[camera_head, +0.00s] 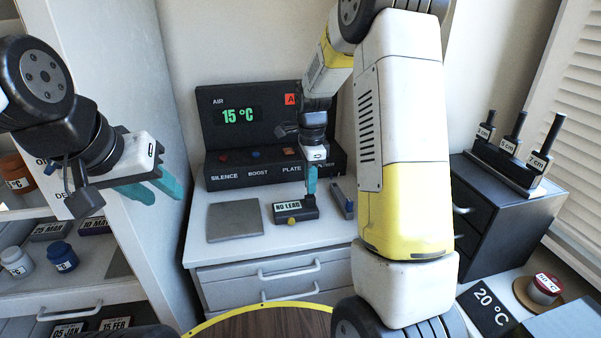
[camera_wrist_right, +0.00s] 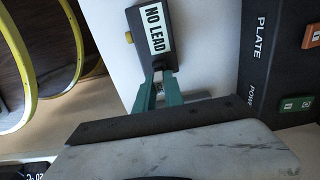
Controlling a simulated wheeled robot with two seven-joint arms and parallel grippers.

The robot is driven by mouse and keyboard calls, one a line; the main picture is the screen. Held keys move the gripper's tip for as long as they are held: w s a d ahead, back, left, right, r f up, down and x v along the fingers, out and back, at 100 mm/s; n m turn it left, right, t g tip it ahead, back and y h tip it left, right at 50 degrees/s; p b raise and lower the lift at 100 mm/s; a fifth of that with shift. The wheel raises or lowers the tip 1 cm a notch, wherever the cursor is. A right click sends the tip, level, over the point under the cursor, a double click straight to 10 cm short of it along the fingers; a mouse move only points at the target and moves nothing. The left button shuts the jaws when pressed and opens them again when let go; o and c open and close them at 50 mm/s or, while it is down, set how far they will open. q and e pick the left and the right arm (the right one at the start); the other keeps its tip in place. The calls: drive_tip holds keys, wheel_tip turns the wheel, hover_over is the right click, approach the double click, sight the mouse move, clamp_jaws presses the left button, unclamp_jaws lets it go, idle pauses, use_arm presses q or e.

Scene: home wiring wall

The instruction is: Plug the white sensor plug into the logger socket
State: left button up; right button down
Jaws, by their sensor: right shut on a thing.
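The logger (camera_head: 296,213) is a small dark box with a "NO LEAD" display and a yellow knob, on the white counter. It also shows at the top of the right wrist view (camera_wrist_right: 170,58). My right gripper (camera_head: 311,190) is at the logger's right end, fingers pointing down. In the right wrist view its teal fingers (camera_wrist_right: 158,84) are shut on a small pale piece, apparently the white sensor plug, mostly hidden between them. I cannot tell whether the plug touches or enters the socket, which is hidden. My left gripper (camera_head: 166,193) is open and empty, away at the left.
A black panel (camera_head: 222,182) labelled "SILENCE", "BOOST" and "PLATE", with a 15 °C display, stands behind the logger. A grey plate (camera_head: 235,222) lies left of it and a small grey device (camera_head: 342,201) right of it. A black drawer unit (camera_head: 487,215) stands further right.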

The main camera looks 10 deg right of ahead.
drive_tip(key=shift+f, duration=0.75)
drive_tip(key=c, duration=1.4)
unclamp_jaws()
drive_tip(key=shift+o, duration=0.2)
drive_tip(key=shift+r, duration=0.1)
wheel_tip(320, 180, up, 8)
drive_tip(key=shift+f, duration=0.25)
